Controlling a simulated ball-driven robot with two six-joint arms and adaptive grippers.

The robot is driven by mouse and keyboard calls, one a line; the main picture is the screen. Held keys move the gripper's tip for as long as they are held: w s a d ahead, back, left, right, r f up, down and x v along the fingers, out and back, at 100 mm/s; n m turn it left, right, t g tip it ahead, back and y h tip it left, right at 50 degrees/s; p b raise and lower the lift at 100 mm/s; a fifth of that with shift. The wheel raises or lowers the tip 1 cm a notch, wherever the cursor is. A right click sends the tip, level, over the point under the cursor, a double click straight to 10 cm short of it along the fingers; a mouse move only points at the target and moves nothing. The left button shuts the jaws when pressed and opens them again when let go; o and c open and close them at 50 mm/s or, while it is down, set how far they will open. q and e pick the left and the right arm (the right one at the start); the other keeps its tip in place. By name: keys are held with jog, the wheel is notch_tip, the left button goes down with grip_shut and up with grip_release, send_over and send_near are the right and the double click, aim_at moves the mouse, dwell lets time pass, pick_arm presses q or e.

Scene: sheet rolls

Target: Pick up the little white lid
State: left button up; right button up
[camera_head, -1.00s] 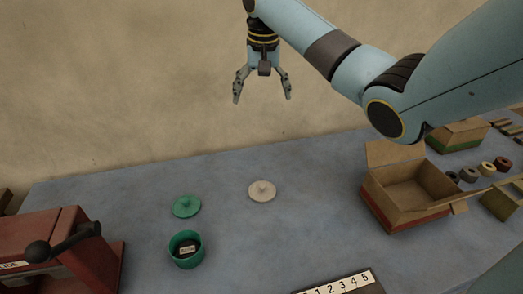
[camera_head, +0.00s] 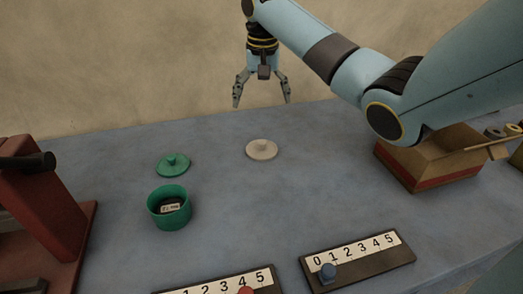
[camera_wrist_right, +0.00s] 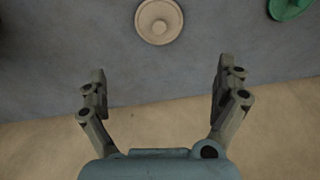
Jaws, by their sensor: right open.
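The little white lid (camera_head: 262,150) lies flat on the blue-grey table, knob up, near the table's back edge. It also shows in the right wrist view (camera_wrist_right: 159,20), at the top and ahead of the fingers. My right gripper (camera_head: 263,101) is open and empty, pointing down above and behind the lid, apart from it. In the right wrist view its two fingers (camera_wrist_right: 160,82) are spread wide with nothing between them. My left gripper is not in view.
A green lid (camera_head: 173,166) lies left of the white lid, with an open green pot (camera_head: 168,212) in front of it. A red machine (camera_head: 45,200) stands at left. A cardboard box (camera_head: 430,160) stands at right. Numbered strips (camera_head: 358,258) lie at the front. The table around the white lid is clear.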

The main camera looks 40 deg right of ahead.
jog(key=b, duration=0.3)
send_near(261, 142)
jog(key=f, duration=0.7)
jog(key=w+d+f+b, duration=0.1)
jog(key=f, duration=0.2)
jog(key=shift+f, duration=0.2)
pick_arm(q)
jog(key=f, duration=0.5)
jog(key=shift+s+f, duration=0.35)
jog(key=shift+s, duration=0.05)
pick_arm(e)
jog(key=shift+c, duration=0.3)
jog(key=c, duration=0.8)
jog(key=shift+r, duration=0.15)
